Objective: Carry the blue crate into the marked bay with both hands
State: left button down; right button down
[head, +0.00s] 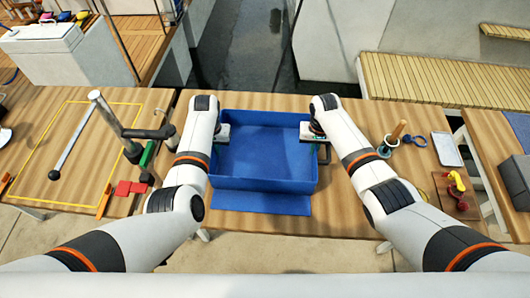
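The blue crate (262,184) is an open, empty box in the middle of the wooden table in the head view. My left gripper (222,134) is at its left wall and my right gripper (308,131) is at its right wall. The fingers are mostly hidden by the wrists, so I cannot tell whether they close on the walls. A black handle (325,154) shows on the crate's right side. A yellow outline (104,186) marks a rectangular bay on the left part of the table.
Red pieces (130,188) lie near the outline's right edge. A blue flat piece (262,202) lies before the crate. A tray (446,149) lies right.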

pick_arm(q)
jog(key=shift+w+r, duration=0.1)
jog(key=shift+r, duration=0.05)
pick_arm(e)
jog(key=shift+w+r, duration=0.1)
jog(key=shift+r, duration=0.05)
dwell(0.5)
